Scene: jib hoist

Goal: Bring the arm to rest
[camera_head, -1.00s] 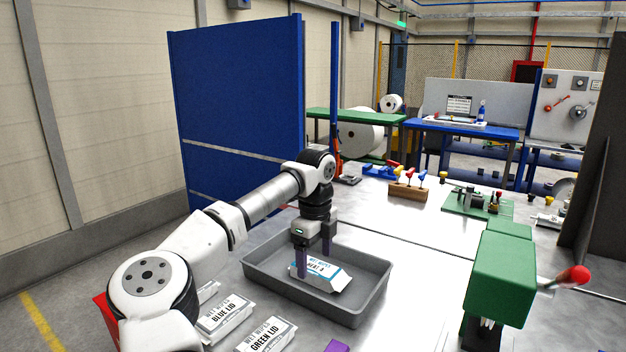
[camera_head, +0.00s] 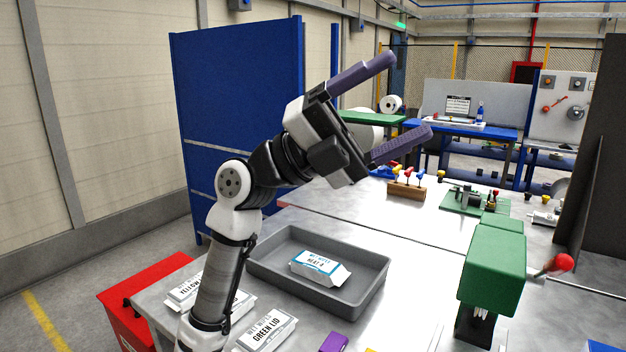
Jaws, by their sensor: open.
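My gripper (camera_head: 398,106) is raised well above the table, tilted up and to the right. Its two purple fingers are spread wide apart with nothing between them. My arm rises from the bottom of the view and bends at the elbow. Below the gripper, a grey tray (camera_head: 362,298) stands on the metal table. A wet wipes pack (camera_head: 320,267) with a blue-edged label lies in the tray, apart from the gripper.
A green machine with a red-knobbed lever (camera_head: 494,270) stands at right. A blue panel (camera_head: 240,100) stands behind the arm. A red cabinet (camera_head: 150,290) is at lower left.

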